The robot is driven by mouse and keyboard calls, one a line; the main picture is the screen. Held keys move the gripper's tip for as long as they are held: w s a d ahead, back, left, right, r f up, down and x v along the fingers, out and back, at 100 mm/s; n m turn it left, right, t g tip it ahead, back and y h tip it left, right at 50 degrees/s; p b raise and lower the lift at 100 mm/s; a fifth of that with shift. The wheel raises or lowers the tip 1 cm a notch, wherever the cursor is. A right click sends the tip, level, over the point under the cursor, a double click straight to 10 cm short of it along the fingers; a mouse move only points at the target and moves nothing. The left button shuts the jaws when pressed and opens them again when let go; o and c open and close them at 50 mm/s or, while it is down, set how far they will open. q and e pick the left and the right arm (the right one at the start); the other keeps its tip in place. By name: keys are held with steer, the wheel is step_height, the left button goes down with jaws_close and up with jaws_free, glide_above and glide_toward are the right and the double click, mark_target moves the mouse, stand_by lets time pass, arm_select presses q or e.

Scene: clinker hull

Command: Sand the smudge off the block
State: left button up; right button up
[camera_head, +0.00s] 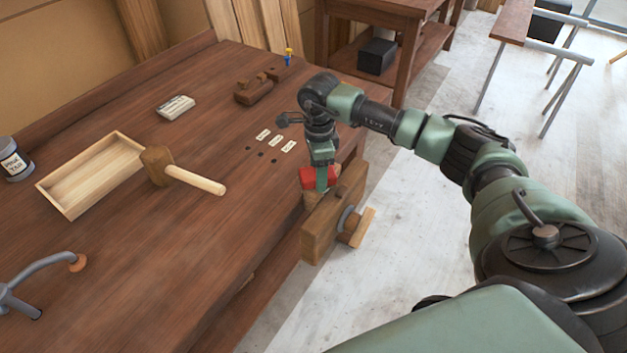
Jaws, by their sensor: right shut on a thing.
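My right gripper (322,186) points down over the front edge of the bench, at the vise. It is shut on a red block-like thing (306,177), which shows on both sides of the fingers and looks like the sanding block. A small piece of brown wood (310,199) shows just under the red thing, beside the vise's wooden jaw (330,222). I cannot tell for sure if the red thing touches it. No smudge can be made out; the gripper and red thing cover most of that spot. My left gripper is not in view.
On the bench (190,255) are a mallet (195,180), a shallow wooden tray (70,211), a tin (12,160), a holdfast (40,268), a wooden plane (256,90), a pale packet (175,107) and small white labels (276,140) beside holes. The front middle is clear.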

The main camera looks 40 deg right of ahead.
mark_target(310, 191)
steer(key=shift+w+d+b, duration=0.3)
steer(key=shift+d+b, duration=0.35)
steer(key=shift+d, duration=0.15)
steer(key=shift+w+d+r+b, duration=0.15)
steer(key=shift+d+r+b, duration=0.1)
steer(key=shift+d+b, duration=0.25)
steer(key=shift+c, duration=1.3)
steer(key=shift+d+r, duration=0.25)
steer(key=shift+d, duration=0.1)
steer(key=shift+c, duration=0.7)
steer(key=shift+a+f+p, duration=0.15)
steer(key=shift+a+p, duration=0.2)
steer(key=shift+a, duration=0.1)
steer(key=shift+s+a+f, duration=0.2)
steer(key=shift+a, duration=0.3)
steer(key=shift+s+a+f, duration=0.15)
steer(key=shift+a, duration=0.3)
steer(key=shift+s+a+p, duration=0.15)
steer(key=shift+s+a, duration=0.15)
steer(key=shift+a, duration=0.35)
steer(key=shift+s+a+p, duration=0.2)
steer(key=shift+s+a, duration=0.15)
steer(key=shift+a, duration=0.35)
steer(key=shift+s+a+p, duration=0.15)
steer(key=shift+s+a, duration=0.15)
steer(key=shift+a, duration=0.35)
steer(key=shift+c, duration=0.2)
